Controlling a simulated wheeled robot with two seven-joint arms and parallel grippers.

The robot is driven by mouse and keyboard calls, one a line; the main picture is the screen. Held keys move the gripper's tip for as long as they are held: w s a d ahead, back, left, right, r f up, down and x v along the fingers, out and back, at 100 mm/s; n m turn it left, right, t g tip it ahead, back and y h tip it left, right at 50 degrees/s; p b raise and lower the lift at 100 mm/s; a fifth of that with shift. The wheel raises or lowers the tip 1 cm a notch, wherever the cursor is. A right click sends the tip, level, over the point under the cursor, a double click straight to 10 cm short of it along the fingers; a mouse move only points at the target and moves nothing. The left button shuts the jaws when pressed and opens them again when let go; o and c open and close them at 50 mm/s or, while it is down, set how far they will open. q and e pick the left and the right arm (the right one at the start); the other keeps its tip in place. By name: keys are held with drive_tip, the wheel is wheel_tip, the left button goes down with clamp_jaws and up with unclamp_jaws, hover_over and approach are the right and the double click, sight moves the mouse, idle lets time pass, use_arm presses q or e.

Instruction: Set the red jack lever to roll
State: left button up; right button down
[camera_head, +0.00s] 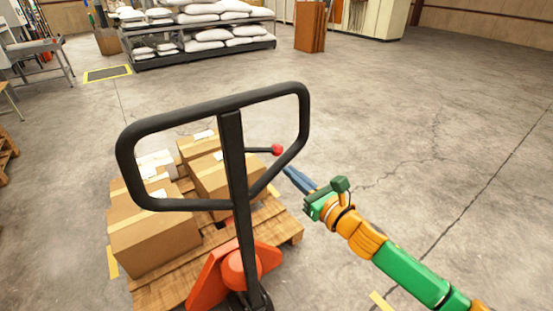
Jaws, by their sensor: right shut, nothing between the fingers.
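The jack lever is a thin dark rod with a red ball knob (277,149), inside the right part of the black handle loop (217,104) of the pallet jack. My right gripper (288,172), with blue fingers, is shut and empty. Its tips are just below and right of the red knob in the picture, near the loop's right side; I cannot tell how near in depth. The orange jack body (232,270) stands below the handle. My left gripper is not in view.
Cardboard boxes (152,240) lie on a wooden pallet (283,226) behind the handle. A rack with white sacks (207,35) stands at the back. Open concrete floor (430,130) lies to the right. Yellow floor markings show near the pallet.

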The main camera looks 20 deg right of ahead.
sight(276, 163)
drive_tip(key=shift+b+x, duration=0.5)
drive_tip(key=shift+x, duration=2.9)
drive_tip(key=shift+a, duration=0.15)
drive_tip(key=shift+r, duration=0.15)
